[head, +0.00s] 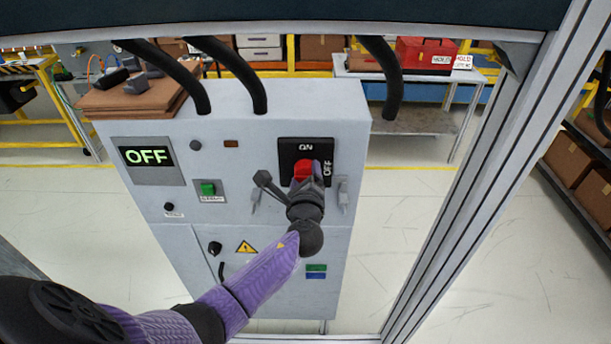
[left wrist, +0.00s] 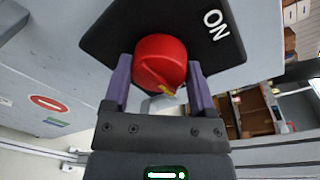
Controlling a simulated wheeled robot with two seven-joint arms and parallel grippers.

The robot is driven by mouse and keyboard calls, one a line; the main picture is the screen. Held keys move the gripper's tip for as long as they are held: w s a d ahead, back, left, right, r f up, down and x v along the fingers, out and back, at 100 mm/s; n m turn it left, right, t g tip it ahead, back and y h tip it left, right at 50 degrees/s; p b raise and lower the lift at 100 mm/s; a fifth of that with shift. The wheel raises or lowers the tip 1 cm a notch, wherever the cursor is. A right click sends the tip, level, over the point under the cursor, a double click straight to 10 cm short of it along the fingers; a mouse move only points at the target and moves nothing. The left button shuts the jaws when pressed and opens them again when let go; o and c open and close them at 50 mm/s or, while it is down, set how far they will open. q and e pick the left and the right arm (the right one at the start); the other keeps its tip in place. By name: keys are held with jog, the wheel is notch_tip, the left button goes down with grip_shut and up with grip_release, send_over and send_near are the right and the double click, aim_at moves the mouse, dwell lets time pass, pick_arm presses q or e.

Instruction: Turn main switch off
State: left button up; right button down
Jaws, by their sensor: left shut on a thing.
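The main switch is a red rotary knob (head: 302,171) on a black plate (head: 289,150) at the upper right of the grey cabinet front. The plate has ON along its top and OFF along its right side. My left gripper (head: 306,180) is shut on the red knob, partly hiding it in the head view. In the left wrist view the knob (left wrist: 158,60) sits between the two purple fingers, with a small yellow mark on its lower edge. I cannot tell exactly which label it points to. The cabinet's display (head: 147,157) reads OFF in green. My right gripper is not in view.
The front also carries a green button (head: 208,189), a yellow warning sign (head: 246,247) and a metal latch (head: 342,194) just right of the knob. Black cables (head: 232,70) rise from the cabinet top. A metal frame post (head: 490,180) stands to the right.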

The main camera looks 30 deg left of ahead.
pick_arm(q)
jog(key=o, duration=1.2)
jog(key=shift+c, duration=0.2)
jog(key=shift+s, duration=0.1)
jog(key=f+v, duration=0.1)
jog(key=v, duration=0.8)
jog(key=shift+s+d+r+p, duration=0.2)
jog(key=shift+s+r+p, duration=0.15)
jog(key=shift+r, duration=0.2)
